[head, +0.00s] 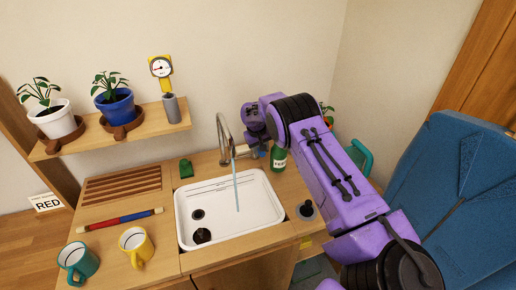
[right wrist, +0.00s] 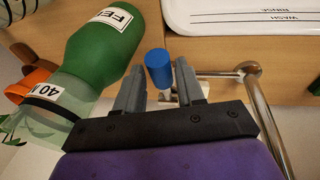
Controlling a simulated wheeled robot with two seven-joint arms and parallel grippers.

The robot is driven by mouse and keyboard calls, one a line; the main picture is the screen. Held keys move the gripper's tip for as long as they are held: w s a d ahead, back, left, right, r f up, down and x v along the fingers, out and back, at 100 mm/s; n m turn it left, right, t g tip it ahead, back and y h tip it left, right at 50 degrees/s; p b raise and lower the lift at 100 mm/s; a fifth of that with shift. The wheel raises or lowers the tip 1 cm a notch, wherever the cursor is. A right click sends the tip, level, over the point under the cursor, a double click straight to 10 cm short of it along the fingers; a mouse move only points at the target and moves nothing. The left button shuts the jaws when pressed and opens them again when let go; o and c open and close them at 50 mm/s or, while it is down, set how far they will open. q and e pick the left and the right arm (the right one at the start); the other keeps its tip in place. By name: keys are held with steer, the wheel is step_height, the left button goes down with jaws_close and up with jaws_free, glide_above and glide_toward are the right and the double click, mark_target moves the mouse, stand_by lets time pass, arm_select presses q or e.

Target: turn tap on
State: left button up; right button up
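The metal tap (head: 224,138) curves over the white sink (head: 262,228), and a thin stream of water (head: 236,185) runs from its spout into the basin. In the right wrist view the tap's pipe (right wrist: 268,110) shows at the right. The blue tap handle (right wrist: 158,66) sits on a metal stem; a little blue also shows in the head view. My right gripper (right wrist: 160,84) is open, its two fingers on either side of the handle's stem with small gaps. My left gripper is not in view.
A green bottle (head: 278,158) stands close beside my right gripper. A green block (head: 186,168) lies behind the sink, and a dark-topped pump (head: 306,209) stands right of it. Mugs (head: 136,246) stand at front left. A shelf (head: 148,125) holds potted plants. A blue chair (head: 450,190) is at right.

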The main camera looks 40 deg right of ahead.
steer(key=w+b+v, duration=0.1)
steer(key=b+v, duration=0.1)
steer(key=v, duration=0.8)
steer(key=shift+s+r, duration=0.25)
steer(key=shift+s, duration=0.25)
steer(key=shift+a, duration=0.1)
